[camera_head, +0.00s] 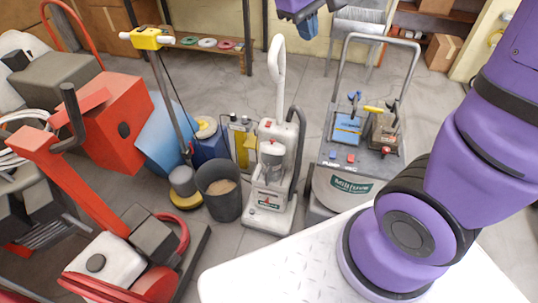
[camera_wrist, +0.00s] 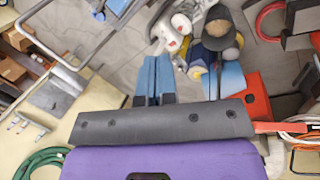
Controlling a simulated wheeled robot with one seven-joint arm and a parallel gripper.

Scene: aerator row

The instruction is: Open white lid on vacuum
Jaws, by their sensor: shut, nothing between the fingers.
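The white upright vacuum (camera_head: 271,205) stands on the floor near the middle of the head view, with a tall handle loop, a dark hose and red details. Its white upper cover (camera_head: 279,131) looks down on the body; the lid's edge is too small to make out. Part of the white vacuum (camera_wrist: 167,35) shows ahead of the fingers in the wrist view. My gripper (camera_head: 307,30) is high at the top edge of the head view, behind and above the vacuum, apart from it. In the wrist view its blue fingers (camera_wrist: 156,62) are together, with nothing between them.
A dark bucket (camera_head: 219,201) and a yellow-headed floor machine (camera_head: 184,184) stand left of the vacuum. A metal-handled cart (camera_head: 329,165) with tools stands at its right. Red machines (camera_head: 115,125) crowd the left. Bare floor lies behind the vacuum.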

